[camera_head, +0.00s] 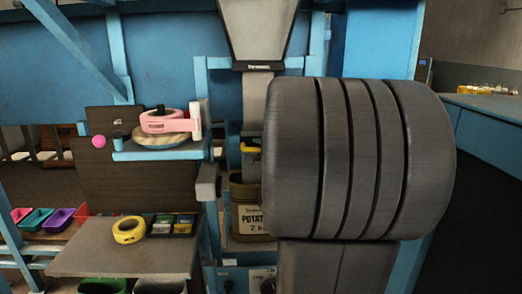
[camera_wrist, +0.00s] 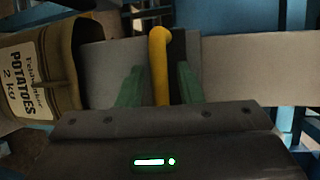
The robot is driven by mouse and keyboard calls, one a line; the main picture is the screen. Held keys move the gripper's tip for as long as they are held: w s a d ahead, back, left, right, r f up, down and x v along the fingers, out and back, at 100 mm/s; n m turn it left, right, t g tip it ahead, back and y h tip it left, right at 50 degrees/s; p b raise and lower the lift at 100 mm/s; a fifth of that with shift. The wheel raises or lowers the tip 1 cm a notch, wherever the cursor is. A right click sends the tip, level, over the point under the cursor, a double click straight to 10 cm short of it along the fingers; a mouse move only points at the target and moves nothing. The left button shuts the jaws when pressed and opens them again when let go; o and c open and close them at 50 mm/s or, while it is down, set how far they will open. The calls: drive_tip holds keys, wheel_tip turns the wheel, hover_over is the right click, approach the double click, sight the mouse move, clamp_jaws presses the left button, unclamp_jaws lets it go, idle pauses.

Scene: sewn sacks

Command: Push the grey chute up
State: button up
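The grey chute (camera_head: 257,92) hangs below the hopper in the head view, partly hidden by my arm. In the wrist view its flat grey face (camera_wrist: 240,68) runs across the picture, its lower end at the mouth of the potato sack (camera_wrist: 32,82). A yellow handle (camera_wrist: 160,65) stands out from the chute; its edge shows in the head view (camera_head: 250,149). My gripper (camera_wrist: 160,84) has its two green fingers on either side of the handle, with narrow gaps visible. It is open around the handle. My arm hides the gripper in the head view.
The sack (camera_head: 248,215) stands under the chute. The grey hopper (camera_head: 256,30) is above it. Left are a shelf (camera_head: 150,154) with a pink tape dispenser (camera_head: 165,121) and a lower shelf (camera_head: 130,261) with yellow tape (camera_head: 128,230). Blue frame posts flank the chute.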

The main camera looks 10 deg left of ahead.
clamp_jaws()
wheel_tip(320, 180, up, 17)
drive_tip(key=p, duration=1.1)
drive_tip(key=shift+f, duration=0.15)
unclamp_jaws()
drive_tip(key=shift+o, duration=0.9)
drive_tip(key=b+v, duration=0.3)
drive_tip(key=v, duration=1.1)
